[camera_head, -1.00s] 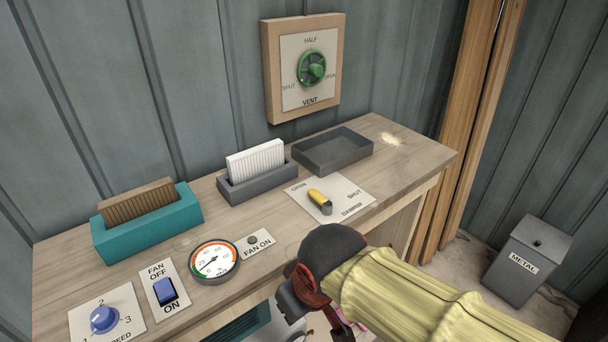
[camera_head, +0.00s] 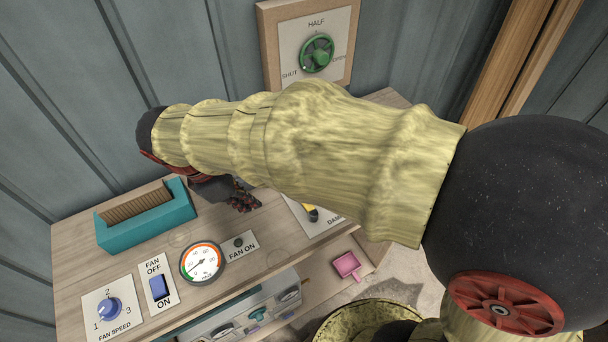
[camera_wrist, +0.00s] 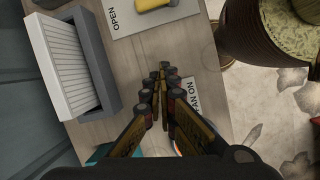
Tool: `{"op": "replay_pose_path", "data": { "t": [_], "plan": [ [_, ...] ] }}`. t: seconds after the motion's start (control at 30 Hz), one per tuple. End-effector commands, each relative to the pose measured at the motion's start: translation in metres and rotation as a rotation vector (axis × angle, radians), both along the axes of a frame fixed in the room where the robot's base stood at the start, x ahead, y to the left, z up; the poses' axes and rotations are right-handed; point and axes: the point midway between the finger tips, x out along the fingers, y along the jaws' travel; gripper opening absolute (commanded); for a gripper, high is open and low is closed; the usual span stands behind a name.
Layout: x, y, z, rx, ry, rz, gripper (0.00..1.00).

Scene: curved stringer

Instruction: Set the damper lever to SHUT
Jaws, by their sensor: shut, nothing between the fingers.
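The yellow damper lever (camera_head: 311,213) shows only in part in the head view, because my arm covers most of its white plate (camera_head: 325,226). In the wrist view the lever (camera_wrist: 154,4) is cut off by the top edge, on the plate (camera_wrist: 180,18) beside the word OPEN. The SHUT label is not visible now. My gripper (camera_wrist: 161,74) is shut and empty, with its fingertips over the wooden bench a little short of the plate and apart from the lever. In the head view my gripper (camera_head: 243,200) is beyond the gauge, left of the plate.
A grey holder (camera_wrist: 95,62) with a white filter (camera_wrist: 58,65) stands left of my gripper. A teal holder (camera_head: 150,232), a gauge (camera_head: 203,263) and fan switches line the bench's left. The green vent wheel (camera_head: 317,53) is on the wall. A pink item (camera_head: 346,265) sits lower down.

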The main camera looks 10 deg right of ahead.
Motion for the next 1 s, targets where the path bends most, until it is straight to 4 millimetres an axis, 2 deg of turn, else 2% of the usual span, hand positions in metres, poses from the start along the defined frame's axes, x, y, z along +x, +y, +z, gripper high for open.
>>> {"op": "replay_pose_path", "data": {
  "t": [0.1, 0.27, 0.67, 0.87, 1.0],
  "plan": [
    [0.007, -0.004, 0.013, -0.041, 0.026, 0.116, 0.00],
    [0.004, -0.011, 0.015, -0.073, 0.073, 0.211, 0.00],
    [0.003, -0.011, 0.015, -0.075, 0.082, 0.235, 0.00],
    [0.004, -0.016, 0.003, -0.077, 0.084, 0.233, 0.00],
    [0.007, -0.025, -0.018, -0.076, 0.084, 0.232, 0.00]
  ]
}}
